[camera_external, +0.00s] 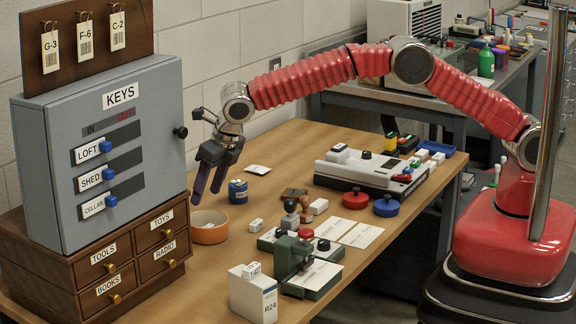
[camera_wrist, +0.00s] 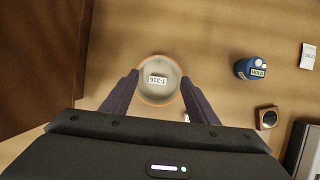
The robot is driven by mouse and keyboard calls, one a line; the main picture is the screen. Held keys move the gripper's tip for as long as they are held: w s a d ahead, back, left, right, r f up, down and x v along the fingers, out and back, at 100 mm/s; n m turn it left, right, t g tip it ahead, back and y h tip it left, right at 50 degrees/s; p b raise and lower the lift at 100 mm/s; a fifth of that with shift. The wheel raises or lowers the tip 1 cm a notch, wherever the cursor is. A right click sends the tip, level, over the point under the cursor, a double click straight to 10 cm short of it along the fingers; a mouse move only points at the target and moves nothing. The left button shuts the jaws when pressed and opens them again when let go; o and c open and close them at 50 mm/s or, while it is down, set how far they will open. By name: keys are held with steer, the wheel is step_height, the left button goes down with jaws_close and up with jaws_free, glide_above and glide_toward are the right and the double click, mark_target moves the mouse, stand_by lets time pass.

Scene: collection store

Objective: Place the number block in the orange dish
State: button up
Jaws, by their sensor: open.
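The orange dish (camera_external: 210,236) stands on the wooden table in front of the drawer cabinet. In the wrist view the dish (camera_wrist: 146,102) is round with a thin orange rim and a pale inside. A small white block (camera_wrist: 158,79) marked T-316 shows within its rim and appears to lie on the dish floor. My gripper (camera_external: 206,197) is just above the dish, pointing down. In the wrist view my gripper (camera_wrist: 159,83) has its fingers apart on either side of the block, and they appear clear of it.
The grey key box (camera_external: 55,190) and its drawers (camera_external: 150,238) stand close left of the dish. A blue tin (camera_external: 238,192) is right of it. A small white block (camera_external: 256,225), stamps and a white box (camera_external: 253,298) stand nearer the front. Bare wood surrounds the dish.

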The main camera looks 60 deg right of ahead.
steer(key=s+d+r+m, duration=0.4)
steer(key=d+r+m, duration=0.25)
steer(key=d, duration=0.25)
steer(key=s+d+r+m, duration=0.5)
steer(key=d+r, duration=0.3)
steer(key=d, duration=0.1)
steer(key=s+d+r+m, duration=0.4)
steer(key=d+r+m, duration=0.25)
steer(key=d, duration=0.25)
steer(key=s+d+m, duration=0.5)
steer(key=s+m, duration=0.1)
steer(key=s, duration=0.3)
steer(key=s+d+f+m, duration=0.1)
steer(key=s+d+m, duration=0.4)
steer(key=s, duration=0.5)
steer(key=s+d+f+m+t, duration=0.1)
steer(key=s+d+m, duration=0.5)
steer(key=s, duration=0.3)
steer(key=shift+s+f+m, duration=0.15)
steer(key=shift+s+m, duration=0.1)
steer(key=shift+m, duration=0.25)
